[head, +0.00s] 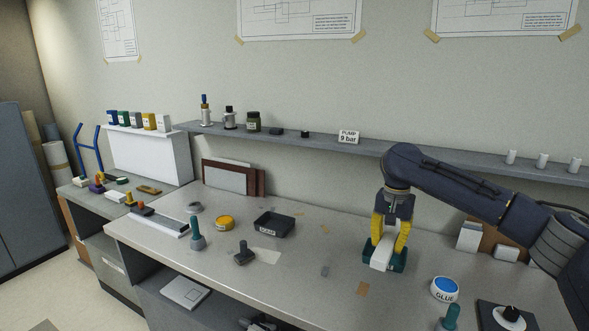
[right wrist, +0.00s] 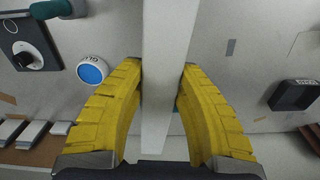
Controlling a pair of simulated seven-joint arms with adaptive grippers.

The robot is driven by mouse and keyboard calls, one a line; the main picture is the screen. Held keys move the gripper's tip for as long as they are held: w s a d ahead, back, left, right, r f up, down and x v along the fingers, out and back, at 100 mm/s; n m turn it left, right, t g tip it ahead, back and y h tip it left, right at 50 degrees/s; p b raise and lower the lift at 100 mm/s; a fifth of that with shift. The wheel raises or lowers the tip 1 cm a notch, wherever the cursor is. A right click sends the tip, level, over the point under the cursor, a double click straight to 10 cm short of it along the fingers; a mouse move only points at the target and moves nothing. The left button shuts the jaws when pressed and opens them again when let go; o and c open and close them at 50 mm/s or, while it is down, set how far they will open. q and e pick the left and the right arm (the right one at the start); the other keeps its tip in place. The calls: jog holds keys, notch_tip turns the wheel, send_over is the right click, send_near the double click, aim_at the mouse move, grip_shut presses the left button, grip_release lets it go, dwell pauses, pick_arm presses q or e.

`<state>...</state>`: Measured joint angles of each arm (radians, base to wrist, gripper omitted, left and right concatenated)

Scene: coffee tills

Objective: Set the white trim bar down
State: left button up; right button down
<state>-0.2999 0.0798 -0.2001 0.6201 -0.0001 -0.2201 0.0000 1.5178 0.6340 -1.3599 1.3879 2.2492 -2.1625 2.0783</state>
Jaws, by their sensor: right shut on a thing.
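The white trim bar (head: 380,258) is between the yellow fingers of my right gripper (head: 389,245), low over the bench on the right. In the right wrist view the bar (right wrist: 165,60) runs lengthwise between both fingers, which close on its sides. A teal block (head: 399,262) shows beside and under the bar at bench level; whether the bar touches it I cannot tell. Only a sliver of teal shows behind the bar in the right wrist view. My left gripper is not in view.
The glue pot (head: 445,289) with a blue top stands right of the gripper. A dark labelled tray (head: 274,224), a yellow tin (head: 224,222) and a teal-handled tool (head: 197,238) are to the left. A black knob on a plate (head: 511,313) is front right. The bench between tray and gripper is mostly clear.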

jog(key=s+a+f+n, duration=0.2)
jog(key=s+f, duration=0.1)
jog(key=s, duration=0.5)
jog(key=s+a+f+n, duration=0.2)
jog(key=s+f, duration=0.1)
jog(key=s, duration=0.4)
jog(key=s+a+f+n, duration=0.2)
jog(key=s+f, duration=0.2)
jog(key=s, duration=0.4)
jog(key=shift+s+a+n, duration=0.3)
jog(key=shift+a, duration=0.05)
dwell(0.7)
